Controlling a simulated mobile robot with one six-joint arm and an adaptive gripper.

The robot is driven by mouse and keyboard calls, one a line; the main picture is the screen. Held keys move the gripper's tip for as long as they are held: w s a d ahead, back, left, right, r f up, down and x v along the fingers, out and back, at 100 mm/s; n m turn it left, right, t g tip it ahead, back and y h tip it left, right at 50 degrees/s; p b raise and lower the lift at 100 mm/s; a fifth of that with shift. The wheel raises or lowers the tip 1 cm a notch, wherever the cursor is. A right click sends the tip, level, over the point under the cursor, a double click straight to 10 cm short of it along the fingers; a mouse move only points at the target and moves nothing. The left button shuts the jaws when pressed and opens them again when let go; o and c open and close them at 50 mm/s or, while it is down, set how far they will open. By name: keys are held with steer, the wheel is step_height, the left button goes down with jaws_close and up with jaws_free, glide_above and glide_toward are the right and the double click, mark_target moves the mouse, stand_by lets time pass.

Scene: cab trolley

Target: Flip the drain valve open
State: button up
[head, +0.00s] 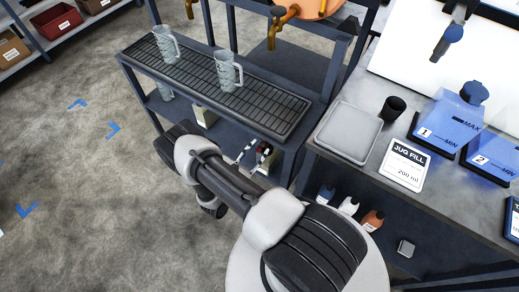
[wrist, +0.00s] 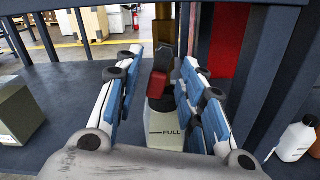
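The drain valve shows in the wrist view as a dark body at the foot of a brown vertical pipe (wrist: 163,35), with a red lever (wrist: 158,86) hanging down from it. Below it stands a pale container (wrist: 172,136) marked FULL, with a dark opening. My gripper (wrist: 160,84) is open, with its blue-padded fingers on either side of the lever and container top; I see gaps at both sides. In the head view my gripper (head: 257,155) reaches in at the lower shelf under the grated tray, and the valve is mostly hidden there.
Clear jugs (head: 229,70) stand on the grated tray (head: 265,100) above. A greenish-grey box (wrist: 18,108) is left on the shelf, and a white bottle (wrist: 297,140) is at the right. Dark trolley posts (wrist: 275,75) stand close to the right finger.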

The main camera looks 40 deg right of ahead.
steer(key=shift+x, duration=1)
jaws_close()
